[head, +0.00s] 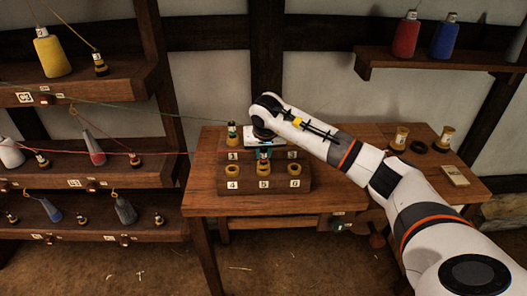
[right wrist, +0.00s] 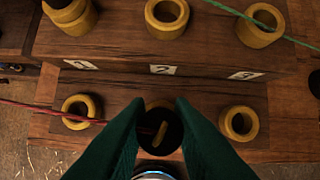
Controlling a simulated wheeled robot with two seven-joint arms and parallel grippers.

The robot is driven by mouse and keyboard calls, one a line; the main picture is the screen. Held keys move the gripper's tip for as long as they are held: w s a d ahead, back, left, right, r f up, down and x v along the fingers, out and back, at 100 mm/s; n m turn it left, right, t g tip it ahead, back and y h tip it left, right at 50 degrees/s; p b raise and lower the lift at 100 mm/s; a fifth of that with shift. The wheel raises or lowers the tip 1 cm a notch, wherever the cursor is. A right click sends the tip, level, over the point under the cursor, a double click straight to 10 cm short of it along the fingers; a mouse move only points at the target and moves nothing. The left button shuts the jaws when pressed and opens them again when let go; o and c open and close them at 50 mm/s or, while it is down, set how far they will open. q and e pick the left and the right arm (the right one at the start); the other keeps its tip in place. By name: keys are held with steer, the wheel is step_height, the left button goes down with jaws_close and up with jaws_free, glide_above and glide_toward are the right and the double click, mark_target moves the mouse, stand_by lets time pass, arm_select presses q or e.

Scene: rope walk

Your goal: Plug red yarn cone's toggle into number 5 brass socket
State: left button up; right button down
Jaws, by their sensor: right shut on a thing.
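My right gripper (right wrist: 160,118) is shut on a dark toggle (right wrist: 160,132) with a yellowish top. In the right wrist view it is over the middle of the lower socket row, where number 5 is. Fingers and toggle hide that socket here, so I cannot tell whether the toggle is inside it. In the head view the number 5 brass socket (head: 264,169) shows just below the gripper (head: 264,153). A red yarn (right wrist: 35,108) runs from the left towards the toggle. I cannot tell which cone it comes from. My left gripper is out of view.
Socket number 4 (right wrist: 82,111) and number 6 (right wrist: 239,123) flank the toggle and look empty. A green-topped toggle (head: 232,130) stands in the upper row's left socket. A green yarn (right wrist: 262,23) crosses the upper right. Shelves (head: 75,85) with cones stand at left.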

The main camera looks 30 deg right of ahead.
mark_target(264, 151)
steer(key=shift+f+b, duration=0.45)
steer(key=shift+f, duration=0.15)
stand_by(0.6)
steer(key=c, duration=1.5)
jaws_free()
steer(key=shift+c, duration=0.2)
steer(key=shift+p+v, duration=1.9)
steer(key=shift+v, duration=0.7)
steer(key=p+v, duration=0.3)
steer(key=v, duration=0.3)
steer(key=shift+p, duration=0.4)
steer(key=shift+a+f, duration=0.1)
steer(key=shift+f, duration=0.05)
